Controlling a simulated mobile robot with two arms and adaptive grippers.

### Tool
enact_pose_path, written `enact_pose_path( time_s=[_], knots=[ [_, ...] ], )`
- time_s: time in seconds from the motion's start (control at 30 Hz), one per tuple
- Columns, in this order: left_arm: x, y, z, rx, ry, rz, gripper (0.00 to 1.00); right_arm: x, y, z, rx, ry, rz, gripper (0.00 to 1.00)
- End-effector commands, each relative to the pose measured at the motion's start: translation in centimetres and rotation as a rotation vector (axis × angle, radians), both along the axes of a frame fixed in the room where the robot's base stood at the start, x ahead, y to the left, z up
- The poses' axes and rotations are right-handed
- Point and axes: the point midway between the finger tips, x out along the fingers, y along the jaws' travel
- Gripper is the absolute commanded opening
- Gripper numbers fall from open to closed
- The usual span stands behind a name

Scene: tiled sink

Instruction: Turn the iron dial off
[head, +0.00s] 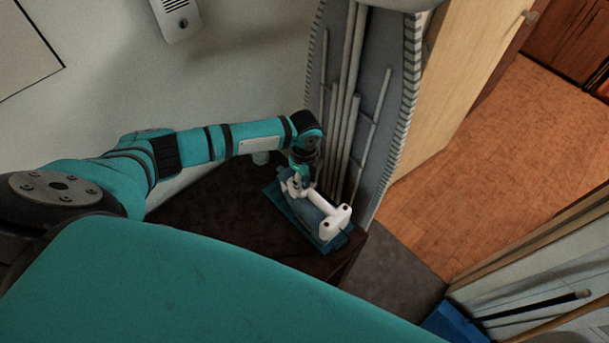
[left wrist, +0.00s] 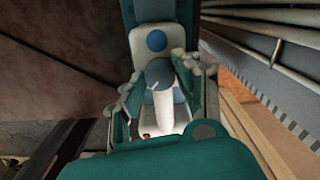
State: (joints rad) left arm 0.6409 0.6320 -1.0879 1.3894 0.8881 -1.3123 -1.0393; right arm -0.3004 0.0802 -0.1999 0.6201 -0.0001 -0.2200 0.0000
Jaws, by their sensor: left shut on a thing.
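The white and blue iron (head: 328,213) lies on a teal holder (head: 280,202) on a dark brown table. My left gripper (head: 303,181) is at the iron's far-left end and is shut on it. In the left wrist view the iron's white and blue-grey body (left wrist: 160,110) is between the fingers of my left gripper (left wrist: 162,92). A round blue-grey part sits in the middle of the iron, with a blue disc beyond it. I cannot tell which of these is the dial or how it is set. My right gripper is not in view.
A grey ironing board (head: 392,120) with metal legs stands upright just behind the iron. A dark table top (head: 222,205) surrounds the holder on the left. An open wooden door (head: 450,75) and wooden floor (head: 490,170) are at right. A white wall is behind my left arm.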

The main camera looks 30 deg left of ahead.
Motion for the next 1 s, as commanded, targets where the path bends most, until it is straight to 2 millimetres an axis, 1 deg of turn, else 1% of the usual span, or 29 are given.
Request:
enact_pose_path(
  time_s=[0.03, 0.23, 0.67, 0.7, 0.87, 1.0],
  knots=[
    [0.15, 0.11, 0.23, 0.002, -0.003, 0.018, 0.01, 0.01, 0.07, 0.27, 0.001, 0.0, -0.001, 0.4],
    [0.17, 0.08, 0.18, 0.002, -0.004, 0.061, 0.01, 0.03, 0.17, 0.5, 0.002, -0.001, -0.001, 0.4],
    [0.2, 0.08, 0.15, 0.001, -0.005, 0.07, 0.01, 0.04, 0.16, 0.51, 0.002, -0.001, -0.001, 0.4],
    [0.2, 0.08, 0.15, 0.001, -0.005, 0.07, 0.34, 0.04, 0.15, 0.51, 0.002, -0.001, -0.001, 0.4],
    [0.15, 0.06, 0.12, 0.001, -0.004, 0.069, 0.55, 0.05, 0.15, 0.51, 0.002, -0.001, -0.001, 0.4],
    [0.1, 0.04, 0.07, 0.001, -0.002, 0.068, 0.56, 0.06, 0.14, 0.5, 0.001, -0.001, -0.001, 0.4]
  ],
)
